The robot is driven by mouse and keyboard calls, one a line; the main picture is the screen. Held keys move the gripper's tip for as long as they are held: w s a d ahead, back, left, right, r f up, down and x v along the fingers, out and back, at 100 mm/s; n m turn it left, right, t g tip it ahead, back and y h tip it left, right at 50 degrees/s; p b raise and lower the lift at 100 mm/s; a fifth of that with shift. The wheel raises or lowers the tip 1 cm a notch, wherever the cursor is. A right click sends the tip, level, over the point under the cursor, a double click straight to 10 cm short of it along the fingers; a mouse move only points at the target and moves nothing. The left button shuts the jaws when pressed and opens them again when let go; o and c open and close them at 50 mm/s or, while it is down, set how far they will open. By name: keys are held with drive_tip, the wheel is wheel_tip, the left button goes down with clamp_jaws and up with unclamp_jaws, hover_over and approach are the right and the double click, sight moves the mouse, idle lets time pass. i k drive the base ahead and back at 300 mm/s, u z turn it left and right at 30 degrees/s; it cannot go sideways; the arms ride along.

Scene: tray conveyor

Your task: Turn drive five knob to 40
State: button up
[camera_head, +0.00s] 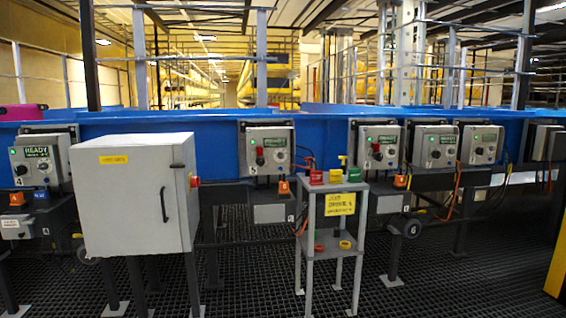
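Several grey drive boxes with green displays hang along the blue conveyor side. The leftmost drive box (60,152) reads READY and has a "4" at its lower left. Another drive box (283,156) has a red piece on its front. A third drive box (392,158) also has a red piece there. Two more, a drive box (422,160) and a drive box (494,153), show dark knobs. I cannot read which is drive five or any knob setting. My gripper is not in view.
A grey cabinet (130,200) with a black handle stands in front at left. A small grey stand (305,240) with a yellow sign (340,204) and red, yellow and green items stands mid-front. Cables hang below the boxes. The grated floor (250,290) is open in front.

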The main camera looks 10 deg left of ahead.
sight(275, 136)
drive_tip(key=u, duration=0.35)
drive_tip(key=i, duration=1.15)
drive_tip(key=z, duration=0.5)
